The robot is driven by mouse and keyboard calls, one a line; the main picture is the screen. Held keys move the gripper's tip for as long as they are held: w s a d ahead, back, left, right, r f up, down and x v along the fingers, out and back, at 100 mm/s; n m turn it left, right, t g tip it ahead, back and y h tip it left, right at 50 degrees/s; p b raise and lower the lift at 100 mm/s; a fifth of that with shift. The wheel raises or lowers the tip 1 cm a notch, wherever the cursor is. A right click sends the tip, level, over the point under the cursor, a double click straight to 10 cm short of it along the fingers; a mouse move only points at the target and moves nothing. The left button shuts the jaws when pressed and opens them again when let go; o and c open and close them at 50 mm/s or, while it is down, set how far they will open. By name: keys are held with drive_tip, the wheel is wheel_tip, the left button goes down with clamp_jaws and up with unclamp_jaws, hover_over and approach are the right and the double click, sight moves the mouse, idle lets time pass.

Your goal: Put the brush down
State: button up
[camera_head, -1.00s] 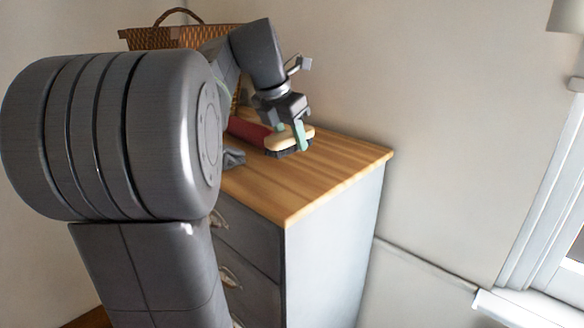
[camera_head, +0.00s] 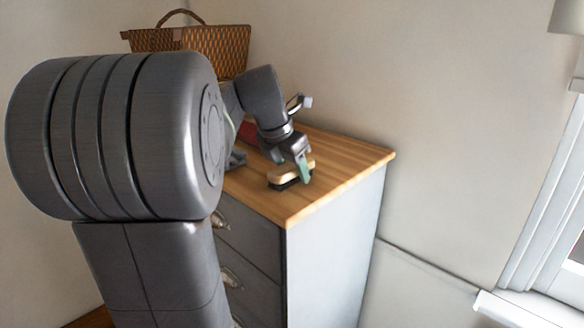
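The brush (camera_head: 284,177) has a pale wooden back and dark bristles facing down. It is at or just above the wooden top of the dresser (camera_head: 335,173), near the front edge; I cannot tell whether the bristles touch the top. My gripper (camera_head: 297,170) points down at the brush. One greenish fingertip shows against the brush's near right side, and the other finger is hidden. The gripper appears shut on the brush.
A wicker basket (camera_head: 222,42) stands at the back left of the dresser. A red item (camera_head: 250,132) and a grey cloth-like item (camera_head: 237,158) lie behind and left of the brush. The right part of the dresser top is clear, with a wall behind.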

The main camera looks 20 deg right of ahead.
sight(292, 165)
drive_tip(key=shift+o, duration=0.6)
drive_tip(key=shift+r, duration=0.1)
drive_tip(key=shift+r, duration=0.2)
drive_tip(key=v, duration=1.1)
drive_tip(key=shift+a+r, duration=0.2)
drive_tip(key=shift+r, duration=0.1)
drive_tip(key=x, duration=1.2)
drive_tip(key=shift+s+f, duration=0.15)
drive_tip(key=shift+f, duration=0.05)
drive_tip(key=shift+r, duration=2)
